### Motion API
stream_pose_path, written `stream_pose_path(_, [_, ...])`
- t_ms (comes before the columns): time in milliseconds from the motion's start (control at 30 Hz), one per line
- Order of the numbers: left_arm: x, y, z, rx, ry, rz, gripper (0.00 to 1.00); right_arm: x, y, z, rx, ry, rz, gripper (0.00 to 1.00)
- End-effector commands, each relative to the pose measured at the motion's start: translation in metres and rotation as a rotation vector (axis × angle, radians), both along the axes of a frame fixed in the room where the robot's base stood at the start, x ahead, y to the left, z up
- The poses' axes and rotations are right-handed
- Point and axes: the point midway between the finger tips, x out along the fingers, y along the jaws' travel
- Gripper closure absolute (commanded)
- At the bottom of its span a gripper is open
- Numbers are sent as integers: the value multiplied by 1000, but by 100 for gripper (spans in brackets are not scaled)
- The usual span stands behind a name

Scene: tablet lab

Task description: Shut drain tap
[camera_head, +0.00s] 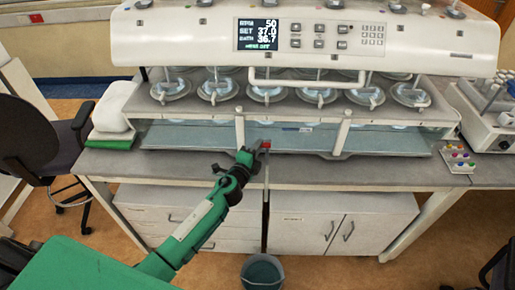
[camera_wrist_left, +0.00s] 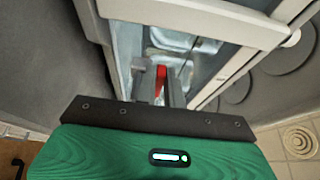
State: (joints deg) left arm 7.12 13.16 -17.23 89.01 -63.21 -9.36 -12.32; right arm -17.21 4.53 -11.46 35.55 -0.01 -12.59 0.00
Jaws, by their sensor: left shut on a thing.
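The drain tap's red handle (camera_head: 266,145) shows at the front edge of the water bath (camera_head: 200,137), near its middle. My left gripper (camera_head: 256,151) reaches up to it from the lower left and is shut on the handle. In the left wrist view the red handle (camera_wrist_left: 161,78) stands upright in the picture between the grey fingers (camera_wrist_left: 160,100). The tap's body is mostly hidden by the gripper. I cannot tell the handle's exact angle in the head view. My right gripper is not in view.
A grey bucket (camera_head: 262,272) stands on the floor below the tap. White cabinets (camera_head: 315,218) are under the bench (camera_head: 390,174). A dark chair (camera_head: 30,140) is at the left. A white tray with coloured caps (camera_head: 458,160) lies at the right.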

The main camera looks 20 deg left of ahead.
Motion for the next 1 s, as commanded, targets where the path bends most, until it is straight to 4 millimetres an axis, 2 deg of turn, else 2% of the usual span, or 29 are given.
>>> stream_pose_path(167, [0,0,-1,0,1,0,100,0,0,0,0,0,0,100])
stream_pose_path(200, [0,0,-1,0,1,0,86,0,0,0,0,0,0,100])
stream_pose_path(300, [0,0,-1,0,1,1,68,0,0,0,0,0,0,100])
stream_pose_path(667, [-4,1,-1,0,0,1,68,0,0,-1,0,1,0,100])
stream_pose_path(767, [-14,2,-2,1,0,0,68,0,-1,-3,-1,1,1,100])
stream_pose_path(1000, [-60,8,-4,1,2,0,68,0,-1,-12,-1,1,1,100])
